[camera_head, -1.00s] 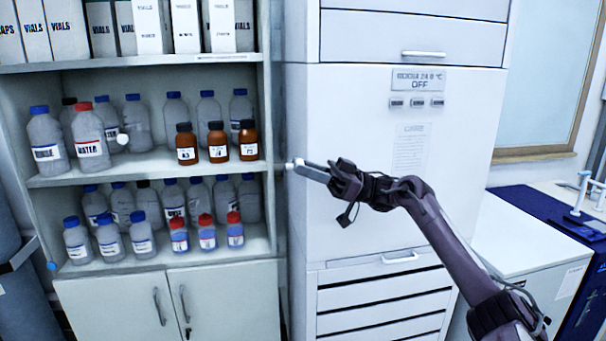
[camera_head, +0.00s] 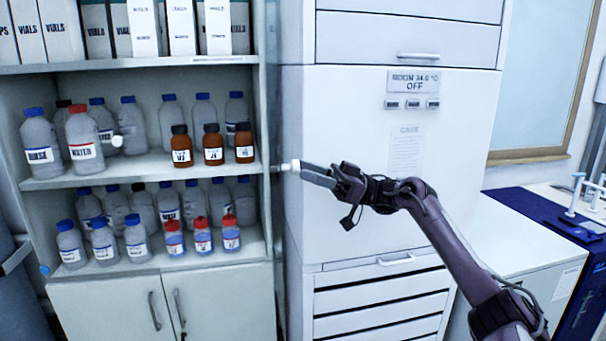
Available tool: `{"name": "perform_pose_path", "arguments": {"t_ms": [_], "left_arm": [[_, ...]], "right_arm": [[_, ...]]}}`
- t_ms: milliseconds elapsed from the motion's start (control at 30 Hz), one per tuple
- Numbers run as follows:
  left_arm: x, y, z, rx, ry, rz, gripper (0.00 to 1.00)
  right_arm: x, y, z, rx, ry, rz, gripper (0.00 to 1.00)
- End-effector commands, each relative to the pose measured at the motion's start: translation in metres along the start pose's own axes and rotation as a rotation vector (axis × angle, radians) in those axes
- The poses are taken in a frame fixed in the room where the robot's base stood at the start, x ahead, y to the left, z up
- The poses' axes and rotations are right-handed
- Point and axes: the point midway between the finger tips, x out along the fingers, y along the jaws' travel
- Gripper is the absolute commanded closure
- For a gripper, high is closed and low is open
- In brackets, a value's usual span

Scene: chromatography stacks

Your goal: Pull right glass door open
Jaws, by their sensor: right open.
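The shelf cabinet (camera_head: 262,110) stands on the left, and its glass is barely visible. A white knob (camera_head: 117,141) appears in front of the middle-shelf bottles. A second white knob (camera_head: 291,165) is at the cabinet's right side, where the right glass door appears swung out and seen almost edge-on; its pane is hard to make out. My right gripper (camera_head: 304,170) is open, with its fingertips right at this second knob. I cannot tell whether they touch it. My left gripper is out of view.
Bottles with blue, red and black caps (camera_head: 84,140) fill the shelves, with vial boxes above. A tall white unit (camera_head: 350,120) with drawers stands behind my right gripper. Lower cabinet doors (camera_head: 110,310) are shut. A white counter and blue mat (camera_head: 545,212) are at right.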

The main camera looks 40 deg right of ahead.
Motion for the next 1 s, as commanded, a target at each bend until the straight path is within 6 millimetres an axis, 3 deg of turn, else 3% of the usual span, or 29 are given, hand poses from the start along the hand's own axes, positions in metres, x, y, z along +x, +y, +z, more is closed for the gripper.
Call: {"name": "perform_pose_path", "arguments": {"t_ms": [100, 333, 1000], "left_arm": [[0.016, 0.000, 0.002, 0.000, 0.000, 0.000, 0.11], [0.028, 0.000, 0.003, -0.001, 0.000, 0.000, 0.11], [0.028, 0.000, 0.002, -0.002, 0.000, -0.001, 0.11]], "right_arm": [[-0.025, 0.001, 0.005, 0.001, -0.003, 0.003, 0.50], [-0.054, 0.000, 0.003, 0.001, -0.002, 0.001, 0.50], [-0.059, 0.000, 0.001, 0.001, 0.000, 0.000, 0.50]]}}
